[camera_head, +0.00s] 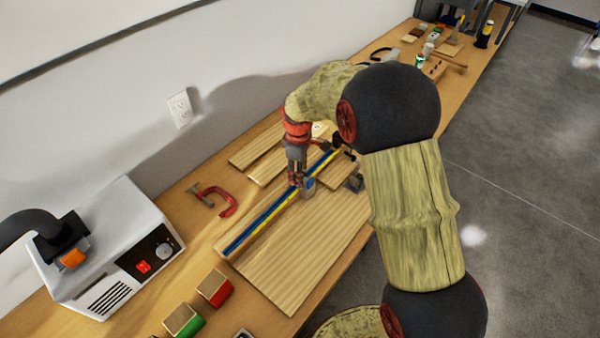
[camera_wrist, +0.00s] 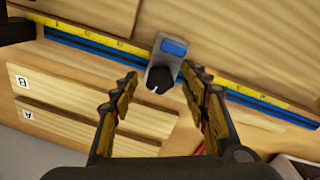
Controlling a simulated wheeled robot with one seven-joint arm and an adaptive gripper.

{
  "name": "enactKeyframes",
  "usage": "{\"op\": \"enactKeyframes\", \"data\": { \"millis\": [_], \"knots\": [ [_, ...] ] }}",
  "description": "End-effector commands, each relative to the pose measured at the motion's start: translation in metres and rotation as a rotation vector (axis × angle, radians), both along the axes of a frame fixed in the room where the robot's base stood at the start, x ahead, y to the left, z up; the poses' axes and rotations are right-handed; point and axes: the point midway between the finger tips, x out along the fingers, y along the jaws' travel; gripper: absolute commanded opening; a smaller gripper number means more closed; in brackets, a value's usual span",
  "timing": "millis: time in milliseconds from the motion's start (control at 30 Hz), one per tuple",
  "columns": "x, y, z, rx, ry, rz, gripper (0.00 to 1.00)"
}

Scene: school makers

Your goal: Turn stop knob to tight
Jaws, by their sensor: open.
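The stop knob (camera_wrist: 158,80) is a small black knob on a grey stop block with a blue top (camera_wrist: 173,46). The block sits on a blue track with a yellow measuring tape (camera_wrist: 105,42). In the head view the stop block (camera_head: 308,187) shows beside my gripper, on the track (camera_head: 262,222). My gripper (camera_wrist: 160,88) is open, its two fingers on either side of the knob in the wrist view. I cannot tell whether either finger touches it. The knob itself is not clear in the head view.
Wooden boards (camera_head: 305,240) lie under and around the track. A red clamp (camera_head: 226,201) and a white machine with a hose (camera_head: 110,245) stand to the left. Red (camera_head: 214,288) and green (camera_head: 184,321) blocks lie in front. A wall runs behind the bench.

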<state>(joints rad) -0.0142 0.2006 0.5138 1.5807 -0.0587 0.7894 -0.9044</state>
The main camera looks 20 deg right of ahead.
Motion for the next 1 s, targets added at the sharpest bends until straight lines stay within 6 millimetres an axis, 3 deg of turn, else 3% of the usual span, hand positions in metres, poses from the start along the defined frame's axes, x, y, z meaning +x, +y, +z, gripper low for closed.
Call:
{"op": "enactKeyframes", "data": {
  "millis": [200, 1000],
  "knots": [
    [0.0001, -0.0001, 0.0001, 0.0, 0.0, 0.0, 0.45],
    [-0.0001, 0.0, 0.0001, 0.0, 0.0, -0.001, 0.02]
  ]
}}
